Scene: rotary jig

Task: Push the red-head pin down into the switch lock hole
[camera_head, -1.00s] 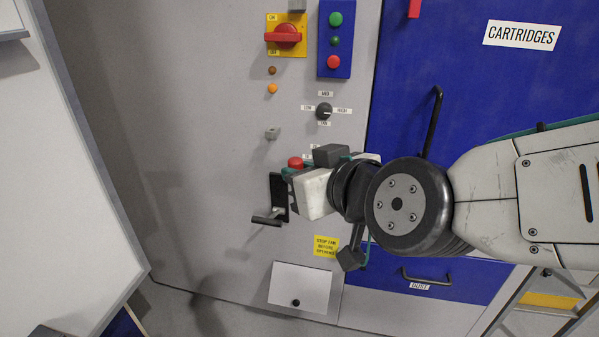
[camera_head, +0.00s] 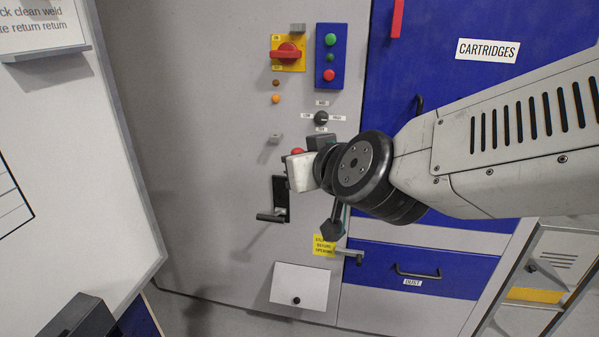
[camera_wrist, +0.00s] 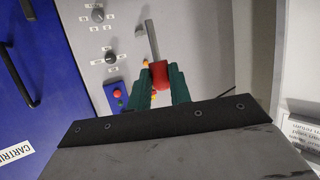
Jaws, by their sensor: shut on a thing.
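My gripper (camera_wrist: 160,76) is shut on the red-head pin (camera_wrist: 159,73). In the wrist view its red head sits between the teal fingers, and its grey shank points toward the top of the picture. The switch (camera_head: 288,52), a red handle on a yellow plate, is at the upper part of the grey panel in the head view. My gripper is below it and apart from it. In the wrist view only bits of yellow show around the pin. The lock hole cannot be made out. In the head view the fingers are mostly hidden.
A blue box with green and red buttons (camera_head: 331,52) is right of the switch. A knob (camera_head: 321,118) and a small grey block (camera_head: 275,138) stand out below. A black lever handle (camera_head: 273,215) protrudes lower down. A whiteboard (camera_head: 85,150) is at the left.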

